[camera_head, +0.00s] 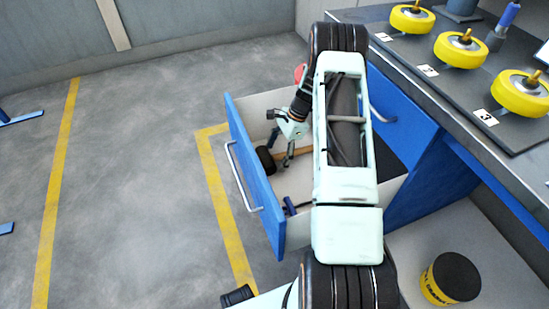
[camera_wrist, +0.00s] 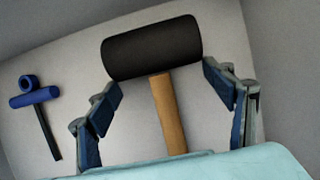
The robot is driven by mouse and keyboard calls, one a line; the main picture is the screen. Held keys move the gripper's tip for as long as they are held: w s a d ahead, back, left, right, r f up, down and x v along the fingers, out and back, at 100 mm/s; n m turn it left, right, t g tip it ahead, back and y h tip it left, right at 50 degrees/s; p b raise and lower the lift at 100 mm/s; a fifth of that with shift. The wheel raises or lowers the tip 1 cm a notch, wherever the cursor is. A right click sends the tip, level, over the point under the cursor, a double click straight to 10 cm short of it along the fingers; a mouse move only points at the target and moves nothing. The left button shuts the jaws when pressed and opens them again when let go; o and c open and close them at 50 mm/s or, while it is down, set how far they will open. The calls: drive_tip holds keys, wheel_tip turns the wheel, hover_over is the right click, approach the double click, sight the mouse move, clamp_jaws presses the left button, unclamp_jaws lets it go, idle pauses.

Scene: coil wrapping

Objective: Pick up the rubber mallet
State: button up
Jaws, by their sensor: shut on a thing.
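The rubber mallet has a black cylindrical head (camera_head: 265,160) and a light wooden handle. It is in the open blue drawer (camera_head: 252,190). In the wrist view the black head (camera_wrist: 152,48) lies across the top middle, and the handle (camera_wrist: 169,115) runs down toward my gripper's body. My gripper (camera_head: 280,151) reaches down into the drawer. Its two fingers (camera_wrist: 160,84) are shut on the mallet, with the tips at the two ends of the head. My arm hides part of the drawer in the head view.
A blue T-shaped tool (camera_wrist: 35,100) lies in the drawer, left of the mallet in the wrist view. Drawer walls stand close around my gripper. The workbench (camera_head: 400,50) carries several yellow discs (camera_head: 461,50). A yellow and black drum (camera_head: 452,278) stands lower right.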

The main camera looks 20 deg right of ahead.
drive_tip(key=shift+c, duration=1.2)
